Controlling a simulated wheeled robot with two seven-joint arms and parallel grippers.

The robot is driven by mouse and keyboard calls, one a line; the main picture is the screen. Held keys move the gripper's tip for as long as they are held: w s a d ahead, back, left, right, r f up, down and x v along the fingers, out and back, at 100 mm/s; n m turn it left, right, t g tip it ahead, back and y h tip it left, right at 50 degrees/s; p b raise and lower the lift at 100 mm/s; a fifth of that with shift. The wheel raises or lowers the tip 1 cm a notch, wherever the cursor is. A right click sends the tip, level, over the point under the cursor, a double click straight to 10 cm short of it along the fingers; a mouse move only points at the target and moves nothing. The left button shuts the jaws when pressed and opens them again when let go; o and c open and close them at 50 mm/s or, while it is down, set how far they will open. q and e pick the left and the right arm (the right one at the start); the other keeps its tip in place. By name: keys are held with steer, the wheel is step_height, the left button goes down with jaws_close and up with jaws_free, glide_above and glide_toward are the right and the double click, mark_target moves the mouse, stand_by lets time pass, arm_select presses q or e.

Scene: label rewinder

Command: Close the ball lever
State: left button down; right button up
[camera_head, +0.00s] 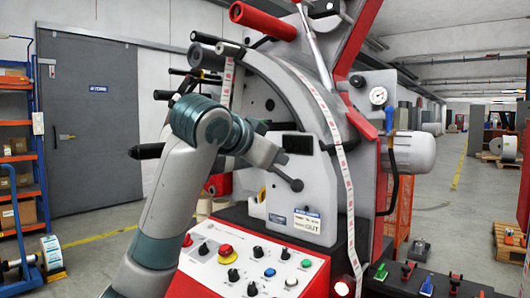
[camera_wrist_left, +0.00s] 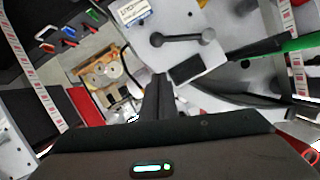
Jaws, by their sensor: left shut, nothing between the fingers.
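The ball lever is a dark grey bar with rounded ends. In the head view the ball lever (camera_head: 295,184) slants down and right across the front of the light grey machine plate. In the left wrist view the ball lever (camera_wrist_left: 181,38) lies nearly level across the plate, fully visible. My left gripper shows in the left wrist view (camera_wrist_left: 158,80) with its dark fingers together and empty. They appear below the lever in that picture, apart from it. In the head view the fingers are hard to make out against the machine. My right gripper is not in view.
A control panel (camera_head: 255,268) with buttons and knobs lies below the plate. A printed label strip (camera_head: 343,165) runs down beside it. A black pad (camera_head: 298,143) is close to the lever. A red handle (camera_head: 262,20) juts out above. Small coloured-handled parts (camera_head: 428,284) stand at lower right.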

arm_select(q)
steer(key=shift+v, duration=2.65)
